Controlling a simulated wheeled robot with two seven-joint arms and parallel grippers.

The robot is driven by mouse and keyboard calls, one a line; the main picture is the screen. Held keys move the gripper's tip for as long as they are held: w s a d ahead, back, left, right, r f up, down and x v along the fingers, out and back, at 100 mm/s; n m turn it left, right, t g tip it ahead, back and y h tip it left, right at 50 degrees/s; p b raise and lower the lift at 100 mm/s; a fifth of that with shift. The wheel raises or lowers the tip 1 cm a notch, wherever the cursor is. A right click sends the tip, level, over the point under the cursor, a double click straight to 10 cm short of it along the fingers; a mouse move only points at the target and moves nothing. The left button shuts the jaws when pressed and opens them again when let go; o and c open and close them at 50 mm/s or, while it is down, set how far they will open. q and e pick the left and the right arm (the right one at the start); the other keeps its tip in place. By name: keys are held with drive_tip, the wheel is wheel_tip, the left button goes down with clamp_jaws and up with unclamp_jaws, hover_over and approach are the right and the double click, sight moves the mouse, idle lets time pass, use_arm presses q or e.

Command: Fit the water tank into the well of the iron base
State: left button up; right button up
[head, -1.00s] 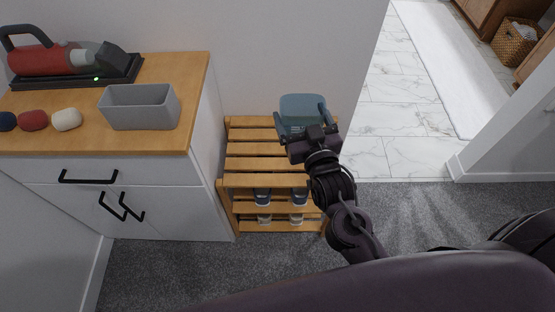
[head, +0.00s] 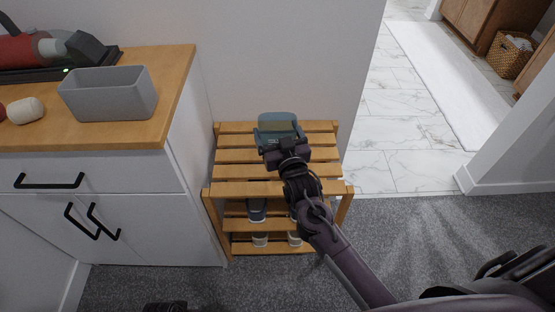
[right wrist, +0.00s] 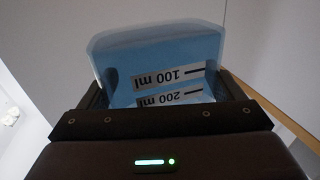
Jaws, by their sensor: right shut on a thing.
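The water tank (head: 278,122) is a blue, see-through box. My right gripper (head: 287,155) is shut on it, over the back of the slatted wooden rack. I cannot tell whether the tank touches the slats. In the right wrist view the tank (right wrist: 165,58) sits between the fingers, its 100 ml and 200 ml marks upside down. A red and grey appliance (head: 18,50) rests on a black base (head: 90,62) with a green light on the cabinet, cut off at the left. I see no well in that base. A dark part at the bottom edge may be my left gripper (head: 165,307).
The wooden rack (head: 235,188) holds shoes (head: 257,212) on its lower shelves. A grey open bin (head: 110,97) and a white rolled item (head: 25,111) stand on the cabinet top (head: 165,110). A wall is behind the rack. Carpet (head: 400,235) is open at the right.

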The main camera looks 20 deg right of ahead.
wheel_tip(320, 180, down, 6)
drive_tip(key=shift+r+b, duration=0.15)
drive_tip(key=shift+b, duration=0.35)
wheel_tip(320, 180, down, 4)
drive_tip(key=shift+r+b, duration=0.2)
drive_tip(key=shift+b, duration=0.25)
use_arm(q)
wheel_tip(320, 180, up, 8)
drive_tip(key=shift+s+d+f, duration=0.2)
drive_tip(key=shift+d, duration=0.15)
use_arm(e)
drive_tip(key=shift+f, duration=0.35)
drive_tip(key=shift+f, duration=0.15)
drive_tip(key=o, duration=1)
use_arm(q)
drive_tip(key=shift+r, duration=0.25)
